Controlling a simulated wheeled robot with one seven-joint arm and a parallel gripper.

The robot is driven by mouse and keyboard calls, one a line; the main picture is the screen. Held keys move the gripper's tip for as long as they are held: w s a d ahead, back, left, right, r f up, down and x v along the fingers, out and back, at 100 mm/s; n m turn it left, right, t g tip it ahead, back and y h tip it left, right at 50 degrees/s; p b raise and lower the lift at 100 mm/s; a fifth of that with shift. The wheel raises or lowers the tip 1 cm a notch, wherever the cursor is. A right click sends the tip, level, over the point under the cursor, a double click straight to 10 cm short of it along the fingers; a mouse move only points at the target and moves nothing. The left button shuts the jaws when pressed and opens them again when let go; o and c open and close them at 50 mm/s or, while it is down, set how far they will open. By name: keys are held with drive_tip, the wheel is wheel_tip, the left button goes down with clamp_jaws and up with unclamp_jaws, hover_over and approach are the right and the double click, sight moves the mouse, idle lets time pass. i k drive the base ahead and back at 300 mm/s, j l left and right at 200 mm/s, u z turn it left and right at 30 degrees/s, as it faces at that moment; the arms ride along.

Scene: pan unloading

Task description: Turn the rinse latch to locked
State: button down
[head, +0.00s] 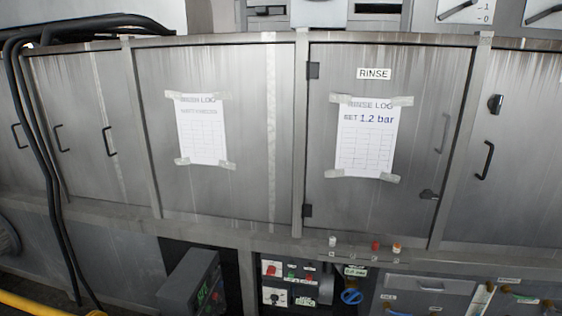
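The rinse door (325,215) is a grey metal panel with a white RINSE label (374,73) near its top. A taped paper sheet (364,140) on the door reads "RINSE LOG" and "SET 1.2 bar". My gripper is not in view.
A dark knob-like latch (495,103) and a pull handle (485,160) are on the door to the right. Small buttons (375,246) line the ledge below the rinse door. A control panel (290,280) and a blue valve wheel (351,296) are lower down. Black hoses (45,165) hang at left.

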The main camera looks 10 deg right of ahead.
sight(427, 194)
drive_tip(key=i+z, duration=0.1)
drive_tip(key=z, duration=0.4)
drive_tip(key=i+j+z, duration=0.65)
drive_tip(key=j, duration=0.2)
drive_tip(key=i+j, duration=0.15)
drive_tip(key=j, duration=0.2)
drive_tip(key=i+j, duration=0.15)
drive_tip(key=j, duration=0.25)
